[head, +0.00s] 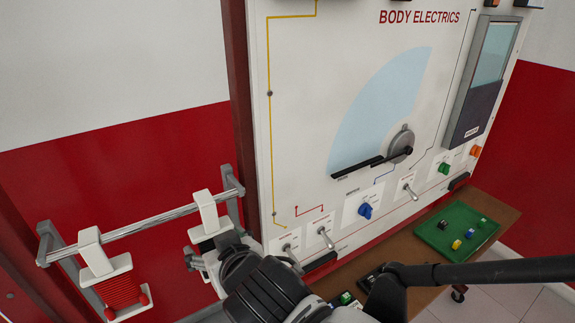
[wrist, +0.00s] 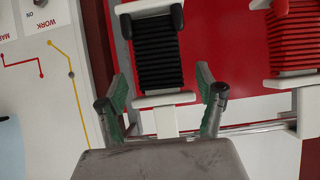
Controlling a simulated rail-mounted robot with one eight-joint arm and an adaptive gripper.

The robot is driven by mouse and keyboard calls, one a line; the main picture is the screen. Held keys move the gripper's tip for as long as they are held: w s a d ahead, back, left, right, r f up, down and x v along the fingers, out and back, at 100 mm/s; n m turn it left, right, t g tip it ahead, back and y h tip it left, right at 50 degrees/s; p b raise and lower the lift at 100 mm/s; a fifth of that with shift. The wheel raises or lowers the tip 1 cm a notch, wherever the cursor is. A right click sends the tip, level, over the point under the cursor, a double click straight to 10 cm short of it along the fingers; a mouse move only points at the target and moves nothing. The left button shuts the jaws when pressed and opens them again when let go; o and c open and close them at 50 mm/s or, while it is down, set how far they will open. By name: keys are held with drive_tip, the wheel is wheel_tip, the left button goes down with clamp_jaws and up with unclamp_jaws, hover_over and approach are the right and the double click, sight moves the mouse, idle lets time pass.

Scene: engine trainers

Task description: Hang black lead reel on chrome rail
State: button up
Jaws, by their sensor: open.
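The black lead reel (wrist: 158,52) shows in the wrist view with its white frame and white hanger neck (wrist: 166,121). In the head view its white hanger (head: 208,212) is at the right part of the chrome rail (head: 150,221) and appears to sit over it; the black winding is hidden there. The rail also shows in the wrist view (wrist: 252,128). My gripper (wrist: 172,108) is open, with one green-padded finger on each side of the hanger neck and visible gaps between. The exact hook contact is hidden.
A red lead reel (head: 122,288) hangs at the left of the rail; it also shows in the wrist view (wrist: 294,45). The Body Electrics panel (head: 330,60) with switches stands right of the rail. A green tray (head: 432,238) with small blocks lies on a brown bench (head: 497,209).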

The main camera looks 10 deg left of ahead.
drive_tip(key=v, duration=0.9)
idle(0.3)
drive_tip(key=w+d+f+m+h+b, duration=0.1)
drive_tip(key=w+d+f+m+h, duration=0.2)
drive_tip(key=d, duration=0.6)
drive_tip(key=w+d+f+m+h, duration=0.1)
drive_tip(key=w+d+h, duration=0.1)
drive_tip(key=w+d, duration=0.5)
drive_tip(key=s+d+f+m+g+h, duration=0.1)
drive_tip(key=s+d+m, duration=0.1)
drive_tip(key=d, duration=0.7)
drive_tip(key=s+d+f+m+g+h+b, duration=0.1)
drive_tip(key=s+d+f+m+h, duration=0.1)
drive_tip(key=d, duration=0.7)
drive_tip(key=shift+s+d, duration=0.3)
drive_tip(key=shift+f, duration=0.15)
